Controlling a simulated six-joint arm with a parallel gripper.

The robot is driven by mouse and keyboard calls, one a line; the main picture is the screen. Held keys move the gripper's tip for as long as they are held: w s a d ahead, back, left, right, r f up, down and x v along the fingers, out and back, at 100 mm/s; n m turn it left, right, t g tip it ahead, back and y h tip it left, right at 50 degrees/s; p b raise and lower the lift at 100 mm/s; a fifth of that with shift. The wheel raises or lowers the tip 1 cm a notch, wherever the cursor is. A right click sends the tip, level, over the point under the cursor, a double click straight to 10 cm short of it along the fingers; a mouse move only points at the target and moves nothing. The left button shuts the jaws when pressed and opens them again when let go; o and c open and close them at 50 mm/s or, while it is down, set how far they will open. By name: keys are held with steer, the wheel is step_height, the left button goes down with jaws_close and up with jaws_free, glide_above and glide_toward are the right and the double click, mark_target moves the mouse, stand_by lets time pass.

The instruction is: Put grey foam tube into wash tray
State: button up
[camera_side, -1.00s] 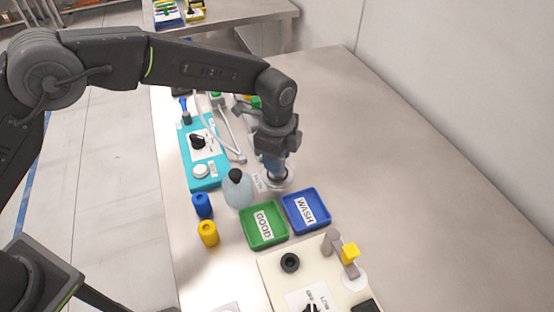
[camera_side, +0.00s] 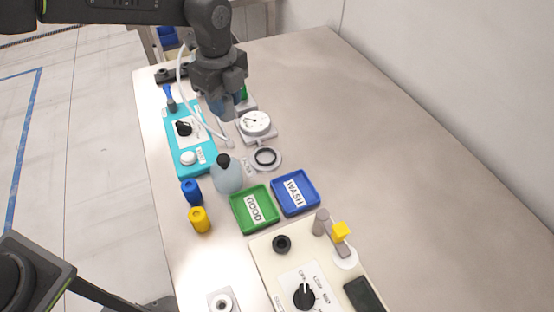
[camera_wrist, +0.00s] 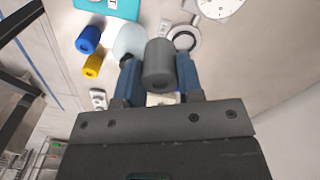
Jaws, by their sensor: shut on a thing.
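My gripper (camera_side: 222,102) is shut on a grey foam tube (camera_wrist: 158,64), held between its two blue fingers in the wrist view. In the side view the tube (camera_side: 228,112) shows below the fingers, in the air near the teal box and the gauge. The blue wash tray (camera_side: 317,199) sits on the table, closer to the side camera and to the right. It looks empty apart from its WASH label.
The green GOOD tray (camera_side: 237,211) adjoins the wash tray's left side. A bottle (camera_side: 227,177), a ring fixture (camera_side: 266,158) and a gauge (camera_side: 256,123) stand between gripper and trays. A cream panel (camera_side: 268,262) lies in front. The table's right side is clear.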

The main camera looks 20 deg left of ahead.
steer(key=s+d+f+m, duration=0.1)
steer(key=d+f, duration=0.1)
steer(key=d, duration=0.3)
steer(key=s+d+f+m, duration=0.2)
steer(key=d, duration=0.4)
steer(key=s+d+f+m, duration=0.2)
steer(key=d+f, duration=0.1)
steer(key=d, duration=0.3)
steer(key=shift+s+f, duration=0.1)
steer(key=shift+s, duration=0.05)
steer(key=shift+f, duration=2)
steer(key=shift+f, duration=0.15)
steer(key=o, duration=0.9)
